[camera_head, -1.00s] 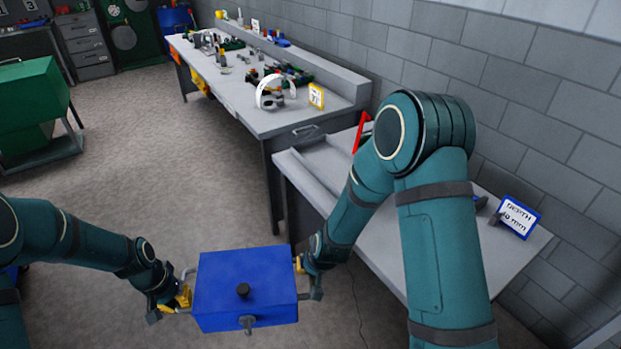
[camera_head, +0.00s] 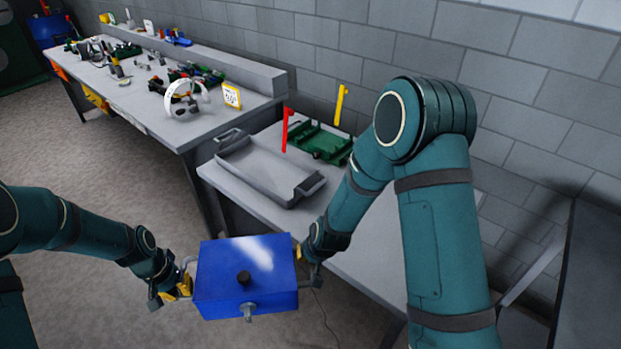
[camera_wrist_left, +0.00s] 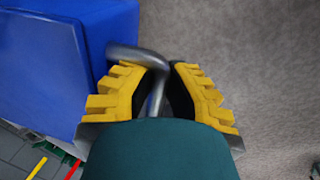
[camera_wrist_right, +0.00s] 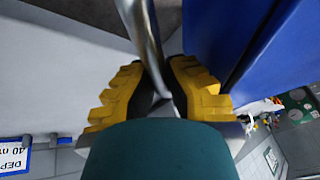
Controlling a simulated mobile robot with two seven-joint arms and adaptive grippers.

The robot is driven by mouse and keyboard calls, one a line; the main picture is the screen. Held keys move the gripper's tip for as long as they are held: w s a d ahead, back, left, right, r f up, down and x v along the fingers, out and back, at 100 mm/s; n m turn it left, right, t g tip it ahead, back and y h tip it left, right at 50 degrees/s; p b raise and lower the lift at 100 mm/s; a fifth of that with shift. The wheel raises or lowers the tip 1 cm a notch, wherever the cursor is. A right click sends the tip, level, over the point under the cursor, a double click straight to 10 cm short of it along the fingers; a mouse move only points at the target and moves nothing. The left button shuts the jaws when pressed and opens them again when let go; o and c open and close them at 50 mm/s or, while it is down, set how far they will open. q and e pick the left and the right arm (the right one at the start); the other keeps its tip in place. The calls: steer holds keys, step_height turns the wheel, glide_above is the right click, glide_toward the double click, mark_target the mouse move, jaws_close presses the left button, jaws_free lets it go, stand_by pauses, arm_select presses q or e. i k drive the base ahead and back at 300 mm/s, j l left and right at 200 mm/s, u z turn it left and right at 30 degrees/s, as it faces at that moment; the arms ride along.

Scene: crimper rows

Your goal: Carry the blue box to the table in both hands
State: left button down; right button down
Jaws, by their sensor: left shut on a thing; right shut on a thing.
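My right gripper (camera_head: 304,262) is shut on the right handle, which shows in the right wrist view (camera_wrist_right: 150,50). The nearer grey table (camera_head: 245,197) stands behind the box, partly hidden by my right arm.
On the nearer table are a grey tray (camera_head: 268,168) and a green fixture (camera_head: 318,142) with red and yellow uprights. A longer bench (camera_head: 150,112) with tools and a white ring stands at the back left. A dark cabinet (camera_head: 590,270) is at the right. Floor at left is clear.

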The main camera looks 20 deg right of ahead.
mark_target(376, 230)
steer(key=i+z, duration=0.15)
steer(key=z, duration=0.25)
steer(key=i+j+z, duration=0.1)
steer(key=z, duration=0.3)
steer(key=i+j+z, duration=0.15)
steer(key=z, duration=0.25)
steer(key=i+j+z, duration=0.2)
steer(key=i+z, duration=0.2)
